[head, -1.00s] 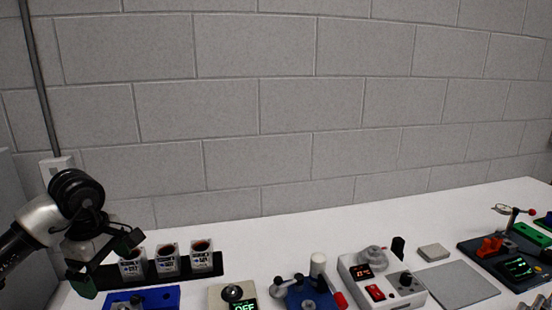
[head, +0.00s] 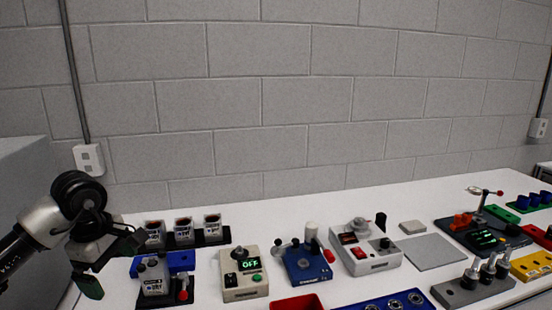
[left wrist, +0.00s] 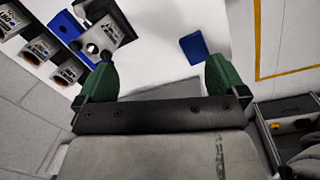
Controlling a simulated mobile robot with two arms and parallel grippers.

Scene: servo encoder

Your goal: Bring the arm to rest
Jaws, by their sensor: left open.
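My left arm comes in from the left edge in the head view. Its gripper (head: 112,264) is open and empty, with one dark green finger toward the right and the other pointing down. It hangs at the left end of the white table, in front of the rack of jars. In the left wrist view, the two green fingers (left wrist: 160,76) stand wide apart with nothing between them. My right gripper is in neither view.
A black rack (head: 214,236) with three labelled jars and a blue block (head: 180,261) lie near the gripper. A beige box reading OFF (head: 243,274), a blue fixture (head: 306,263) and a grey device (head: 366,256) stand rightward. A grey pad (head: 428,252) lies beyond.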

